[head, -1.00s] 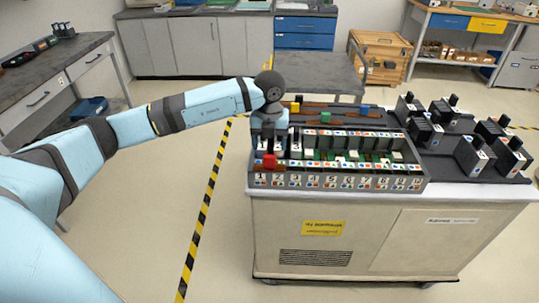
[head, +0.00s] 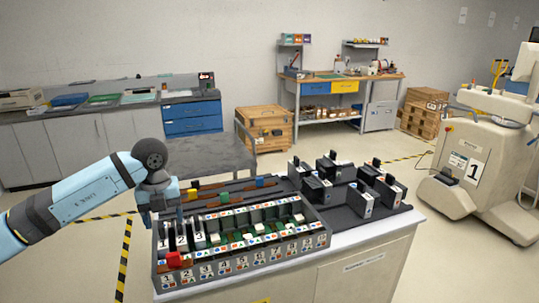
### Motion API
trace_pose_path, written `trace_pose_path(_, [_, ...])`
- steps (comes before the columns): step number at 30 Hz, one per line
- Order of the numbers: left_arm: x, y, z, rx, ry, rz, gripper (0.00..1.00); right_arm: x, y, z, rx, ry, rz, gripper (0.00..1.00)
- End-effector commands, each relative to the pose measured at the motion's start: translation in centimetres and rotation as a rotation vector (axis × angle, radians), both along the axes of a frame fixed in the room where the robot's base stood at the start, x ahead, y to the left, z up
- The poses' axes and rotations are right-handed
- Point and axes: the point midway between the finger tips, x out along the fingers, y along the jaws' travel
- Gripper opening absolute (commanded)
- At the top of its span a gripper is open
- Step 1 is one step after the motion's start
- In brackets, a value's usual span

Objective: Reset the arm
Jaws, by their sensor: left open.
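My left arm (head: 85,195) comes in from the left. Its wrist bends downward at a dark round joint, over the left end of the cart. My left gripper (head: 163,218) points down at the rear left corner of the numbered rack (head: 230,268), beside its tall numbered blocks. Its fingertips are small and partly hidden by the rack and blocks. I see nothing held in it. A red block (head: 175,260) sits at the rack's front left. My right gripper is not in view.
Several black-and-white holders (head: 362,201) stand on the dark mat at the cart's right. A low grey table (head: 205,156) and wooden crate (head: 264,130) stand behind. A beige machine (head: 480,165) stands at right. Open floor lies left of the cart.

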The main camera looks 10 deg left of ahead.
Motion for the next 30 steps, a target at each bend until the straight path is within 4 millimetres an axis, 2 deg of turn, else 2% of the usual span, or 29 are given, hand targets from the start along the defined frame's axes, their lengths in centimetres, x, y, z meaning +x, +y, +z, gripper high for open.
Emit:
trace_pose_path(2, [-0.3, -1.1, -0.9, -0.04, 0.008, -0.026, 0.68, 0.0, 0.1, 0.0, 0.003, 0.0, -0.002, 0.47])
trace_pose_path(5, [-1.1, -4.4, -2.9, -0.168, 0.022, -0.098, 0.68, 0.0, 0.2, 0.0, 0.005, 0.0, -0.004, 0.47])
trace_pose_path(8, [-2.8, -9.6, -5.3, -0.39, 0.036, -0.193, 0.68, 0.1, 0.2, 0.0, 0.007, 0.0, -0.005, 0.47])
trace_pose_path(9, [-3.7, -12.1, -6.2, -0.502, 0.04, -0.227, 0.68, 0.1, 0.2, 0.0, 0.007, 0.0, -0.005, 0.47])
trace_pose_path(11, [-5.2, -15.6, -7.1, -0.679, 0.039, -0.262, 0.68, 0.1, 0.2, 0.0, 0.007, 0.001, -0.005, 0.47])
trace_pose_path(12, [-6.2, -17.8, -7.3, -0.799, 0.033, -0.274, 0.68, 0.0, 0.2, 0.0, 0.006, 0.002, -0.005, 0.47])
trace_pose_path(15, [-8.4, -22.4, -7.3, -1.088, 0.009, -0.256, 0.68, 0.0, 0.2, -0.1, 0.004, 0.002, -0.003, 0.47])
trace_pose_path(18, [-9.9, -25.5, -6.6, -1.355, -0.036, -0.173, 0.68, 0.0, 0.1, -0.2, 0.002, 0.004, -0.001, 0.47])
trace_pose_path(21, [-10.7, -27.2, -5.9, -1.59, -0.094, -0.02, 0.68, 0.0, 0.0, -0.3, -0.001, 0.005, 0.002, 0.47])
trace_pose_path(24, [-10.9, -27.5, -5.9, -1.774, -0.16, 0.194, 0.68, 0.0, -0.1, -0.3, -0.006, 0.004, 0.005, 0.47])
trace_pose_path(26, [-10.8, -27.1, -6.3, -1.856, -0.201, 0.347, 0.68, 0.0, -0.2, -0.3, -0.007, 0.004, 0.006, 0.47])
trace_pose_path(30, [-10.8, -25.1, -9.0, -1.945, -0.281, 0.766, 0.68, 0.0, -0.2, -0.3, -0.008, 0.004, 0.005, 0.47])
